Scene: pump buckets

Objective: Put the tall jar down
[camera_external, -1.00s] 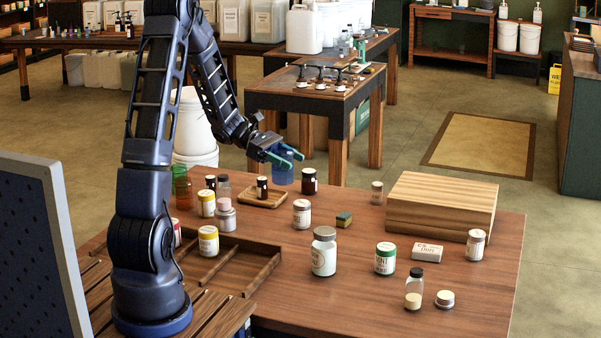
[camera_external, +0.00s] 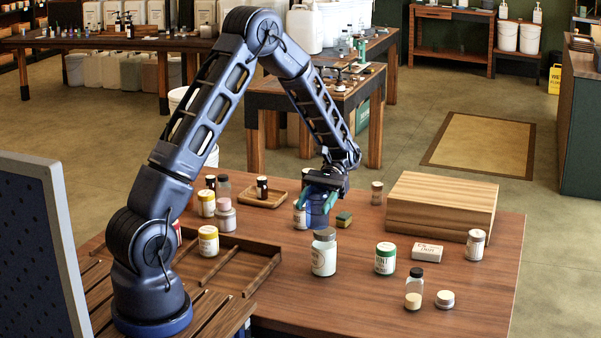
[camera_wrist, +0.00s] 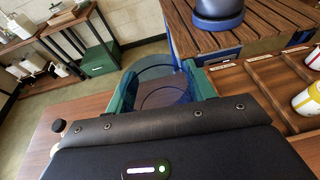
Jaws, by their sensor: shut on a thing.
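A clear blue jar (camera_external: 318,210) is held in my gripper (camera_external: 319,196) over the middle of the wooden table. The jar looks upright, but whether its base touches the table is hard to tell. In the wrist view the jar (camera_wrist: 158,88) sits between the two green fingers of my gripper (camera_wrist: 160,95), which are shut on its sides.
The table (camera_external: 380,300) carries a green-labelled jar (camera_external: 385,260), a small sponge (camera_external: 344,219), a white box (camera_external: 427,252) and a wooden block (camera_external: 440,205). A divided wooden tray (camera_external: 262,278) lies at left. Bare tabletop shows between the sponge and the block.

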